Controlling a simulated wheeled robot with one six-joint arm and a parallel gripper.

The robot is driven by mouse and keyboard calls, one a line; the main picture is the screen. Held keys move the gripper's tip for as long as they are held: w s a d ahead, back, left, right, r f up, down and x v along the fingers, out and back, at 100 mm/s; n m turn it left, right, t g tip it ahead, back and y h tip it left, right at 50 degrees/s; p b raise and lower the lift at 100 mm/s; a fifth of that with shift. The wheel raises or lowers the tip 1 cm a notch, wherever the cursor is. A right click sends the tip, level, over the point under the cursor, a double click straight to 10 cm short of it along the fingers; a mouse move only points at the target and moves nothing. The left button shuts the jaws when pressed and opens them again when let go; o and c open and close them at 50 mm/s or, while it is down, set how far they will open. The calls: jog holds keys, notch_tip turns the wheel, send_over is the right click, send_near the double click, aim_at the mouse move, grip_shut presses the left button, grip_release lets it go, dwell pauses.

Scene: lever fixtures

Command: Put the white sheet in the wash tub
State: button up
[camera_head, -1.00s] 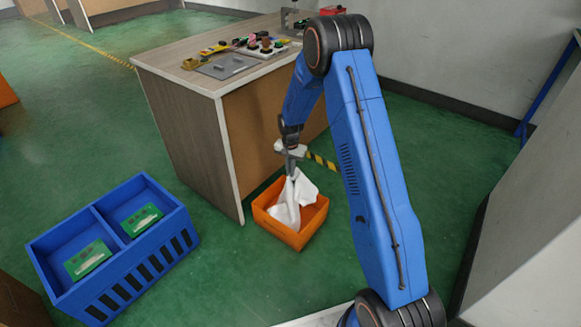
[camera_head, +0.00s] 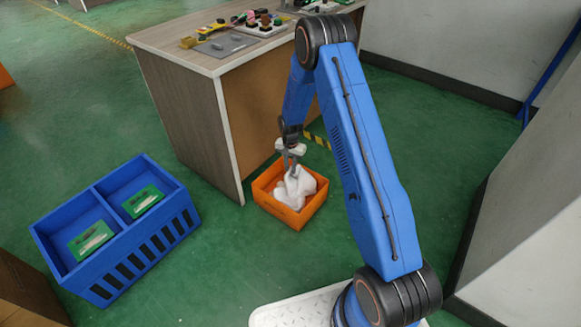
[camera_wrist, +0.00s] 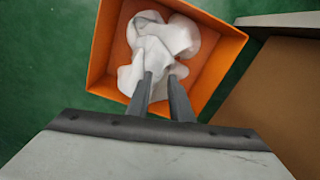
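The white sheet (camera_head: 296,188) lies crumpled inside the orange wash tub (camera_head: 291,217), which stands on the floor beside the wooden counter. In the wrist view the sheet (camera_wrist: 160,42) is bunched towards the left and middle of the tub (camera_wrist: 208,97), within its walls. My gripper (camera_head: 291,167) points down into the tub, right at the sheet. In the wrist view its two fingertips (camera_wrist: 161,76) stand apart, with white cloth showing behind and between them. Whether the cloth still touches the fingers is hard to tell.
A blue two-compartment crate (camera_head: 122,268) with green cards stands on the floor at left. The wooden counter (camera_head: 187,130) rises close behind the tub, with small fixtures on top. A grey wall (camera_head: 520,240) is at right. Green floor lies clear between crate and tub.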

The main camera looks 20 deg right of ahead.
jog(key=o, duration=1.3)
jog(key=shift+r, duration=2.75)
